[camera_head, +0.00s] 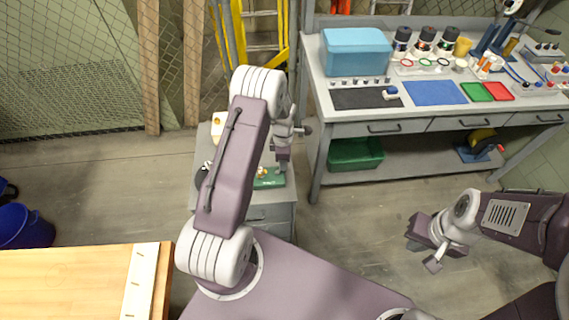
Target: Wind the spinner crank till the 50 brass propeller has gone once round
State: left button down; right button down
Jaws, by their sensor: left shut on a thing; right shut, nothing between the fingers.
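A small device with a green base (268,181) stands on the grey cabinet (256,214), partly behind my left arm; it appears to be the spinner. My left gripper (282,154) points down just above the green base, at its right side. It is shut on what seems to be the spinner crank, which is too small and covered to make out. The brass propeller cannot be told apart; my arm hides much of the cabinet top. My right gripper (422,254) is shut and empty, over open floor at the right.
A workbench (350,112) at the back right holds a blue bin (356,52), mats and bottles; a green crate (356,154) sits on its lower shelf. A wooden table (70,285) is at the lower left, a blue bucket (25,228) beyond it. Floor between cabinet and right gripper is clear.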

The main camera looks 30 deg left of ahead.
pick_arm(q)
jog(key=n, duration=0.2)
jog(key=a+n, duration=0.1)
jog(key=n, duration=0.2)
jog(key=shift+w+a+n, duration=0.15)
jog(key=shift+a+n, duration=0.1)
jog(key=shift+n, duration=0.05)
jog(key=n, duration=0.2)
jog(key=a+n, duration=0.1)
jog(key=n, duration=0.2)
jog(key=shift+s+a+n, duration=0.15)
jog(key=shift+s+n, duration=0.1)
jog(key=shift+n, duration=0.35)
jog(key=c, duration=1.4)
grip_release()
jog(key=shift+s, duration=0.1)
notch_tip(320, 180, up, 9)
jog(key=shift+b, duration=0.3)
jog(key=shift+r, duration=0.1)
